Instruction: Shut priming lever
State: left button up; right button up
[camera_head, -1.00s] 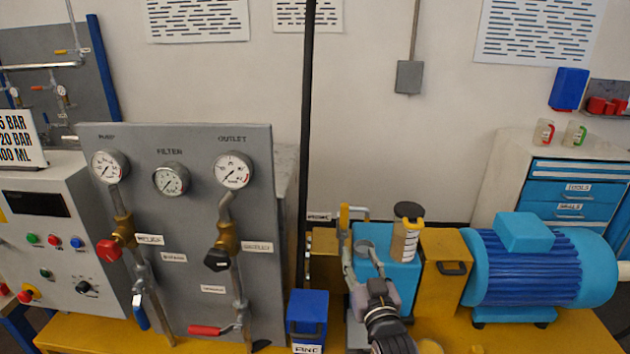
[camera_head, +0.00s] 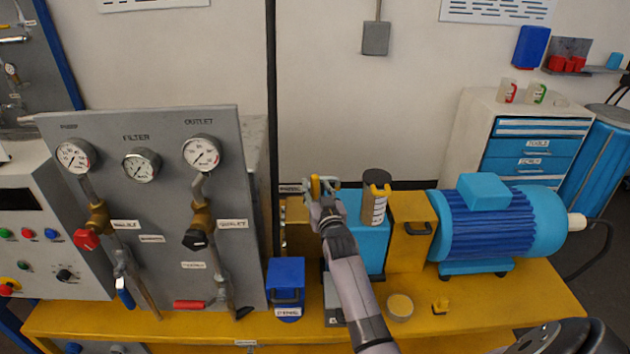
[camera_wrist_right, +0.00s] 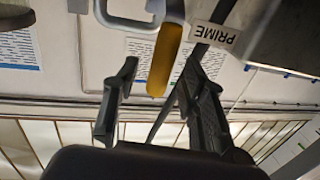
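The priming lever has a yellow grip (camera_head: 315,187) and stands by the blue pump block (camera_head: 374,246), left of a capped cylinder (camera_head: 375,197). My right gripper (camera_head: 322,186) is at this lever, and its fingers partly cover it. In the right wrist view, the two dark fingers (camera_wrist_right: 162,80) are spread apart. The yellow grip (camera_wrist_right: 165,60) hangs into the gap between their tips with no clear contact. A white "PRIME" tag (camera_wrist_right: 217,36) is just right of the grip. My left gripper is not in view.
A grey gauge panel (camera_head: 155,245) with valves stands to the left. A black post (camera_head: 272,130) rises close to the lever's left. A blue box (camera_head: 286,285) is in front of it, and a blue motor (camera_head: 505,225) stands right. A small round cup (camera_head: 400,307) sits on the yellow bench.

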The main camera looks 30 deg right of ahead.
jog(key=shift+x, duration=1.2)
grip_shut()
